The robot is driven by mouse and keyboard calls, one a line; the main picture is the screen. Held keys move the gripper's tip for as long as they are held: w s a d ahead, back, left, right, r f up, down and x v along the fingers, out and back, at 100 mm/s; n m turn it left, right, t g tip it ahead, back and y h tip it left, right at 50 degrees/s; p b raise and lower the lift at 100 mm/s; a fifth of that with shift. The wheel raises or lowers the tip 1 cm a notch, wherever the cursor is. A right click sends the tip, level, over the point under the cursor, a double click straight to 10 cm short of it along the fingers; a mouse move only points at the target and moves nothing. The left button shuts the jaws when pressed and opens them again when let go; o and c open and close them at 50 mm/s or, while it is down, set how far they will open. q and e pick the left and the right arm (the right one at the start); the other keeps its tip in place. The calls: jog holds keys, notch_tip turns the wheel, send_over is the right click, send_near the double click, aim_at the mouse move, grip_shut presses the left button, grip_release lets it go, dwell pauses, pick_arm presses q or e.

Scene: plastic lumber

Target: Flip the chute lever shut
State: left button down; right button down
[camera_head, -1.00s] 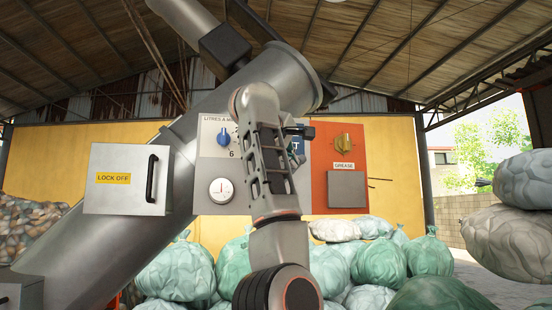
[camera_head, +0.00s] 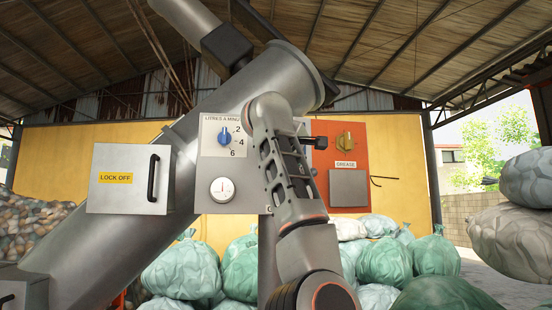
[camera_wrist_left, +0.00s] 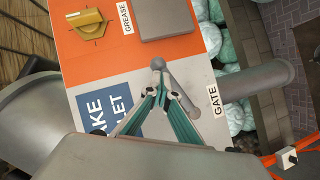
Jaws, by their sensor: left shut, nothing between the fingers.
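In the left wrist view a grey lever (camera_wrist_left: 181,95) with a rounded end lies slanted on the panel beside a GATE label (camera_wrist_left: 213,100). My left gripper (camera_wrist_left: 161,88) is shut and empty, its fingertips close to the lever's rounded end. I cannot tell whether they touch. In the head view my left arm stands in front of the panel (camera_head: 222,178) and hides the gripper and most of the lever area. A dark block (camera_head: 316,142) shows just right of my arm. My right gripper is not in view.
A blue dial (camera_head: 224,137) and a gauge (camera_head: 222,190) are left of my arm. An orange panel with a yellow GREASE knob (camera_head: 345,141) is right. A LOCK OFF box (camera_head: 128,179) with a handle is on the large pipe. Filled green bags (camera_head: 384,262) lie below.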

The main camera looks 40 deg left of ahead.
pick_arm(q)
jog(key=shift+w+d+f, duration=0.2)
jog(key=shift+f, duration=0.2)
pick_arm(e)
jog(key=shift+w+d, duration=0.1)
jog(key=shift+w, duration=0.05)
pick_arm(q)
jog(key=shift+w+d+f, duration=0.1)
jog(key=shift+w+f, duration=0.1)
jog(key=shift+f, duration=0.25)
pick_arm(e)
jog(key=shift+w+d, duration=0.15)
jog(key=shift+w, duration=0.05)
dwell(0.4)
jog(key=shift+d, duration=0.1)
pick_arm(q)
notch_tip(320, 180, up, 10)
dwell(0.8)
dwell(0.5)
